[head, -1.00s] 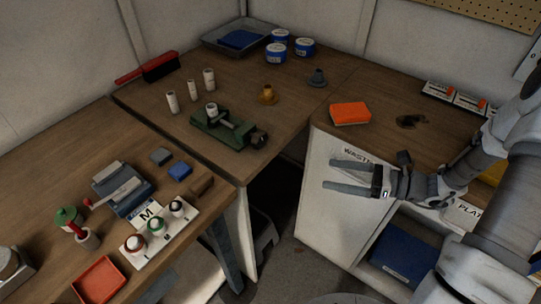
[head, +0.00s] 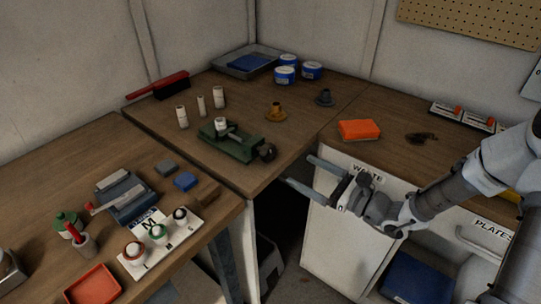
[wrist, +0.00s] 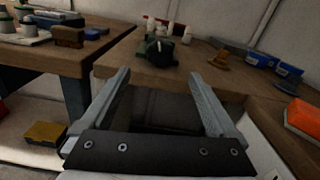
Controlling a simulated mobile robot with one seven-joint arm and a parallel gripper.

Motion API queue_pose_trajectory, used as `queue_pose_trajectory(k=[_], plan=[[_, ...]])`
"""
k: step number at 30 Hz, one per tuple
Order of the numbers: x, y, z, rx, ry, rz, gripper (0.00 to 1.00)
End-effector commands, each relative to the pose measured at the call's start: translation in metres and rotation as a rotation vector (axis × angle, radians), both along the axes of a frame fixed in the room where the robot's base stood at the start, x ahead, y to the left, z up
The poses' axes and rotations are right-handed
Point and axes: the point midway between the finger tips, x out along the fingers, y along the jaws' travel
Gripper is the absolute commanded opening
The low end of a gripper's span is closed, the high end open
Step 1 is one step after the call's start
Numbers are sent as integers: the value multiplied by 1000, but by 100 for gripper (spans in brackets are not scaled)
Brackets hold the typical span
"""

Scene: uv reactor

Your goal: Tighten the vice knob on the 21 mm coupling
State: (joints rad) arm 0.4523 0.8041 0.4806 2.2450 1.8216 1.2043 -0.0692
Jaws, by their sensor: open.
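The green vice (head: 228,143) stands on the middle table. A white coupling (head: 221,125) is upright at its jaws. Its dark round knob (head: 267,152) is at the vice's right end, toward the table's front edge. In the wrist view the knob (wrist: 160,53) faces me, above the gap between my fingers, with the vice behind it. My gripper (head: 302,174) is open and empty. It is in front of the table edge, below and to the right of the knob and apart from it. Its fingers point left in the head view.
Several white cylinders (head: 201,105), a brass funnel-shaped piece (head: 276,112) and a grey one (head: 325,97) stand near the vice. An orange sponge-like block (head: 359,130) lies on the right counter. Below my gripper is a dark gap between the tables.

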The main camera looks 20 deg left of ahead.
Motion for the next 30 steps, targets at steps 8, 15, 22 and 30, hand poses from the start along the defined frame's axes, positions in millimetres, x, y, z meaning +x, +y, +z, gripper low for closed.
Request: queue_pose_trajectory(k=[8,15,22,30], plan=[[23,58,-1,0,0,4,94],[39,94,-1,0,0,2,94],[44,107,0,0,1,1,94],[45,108,0,0,1,0,91]])
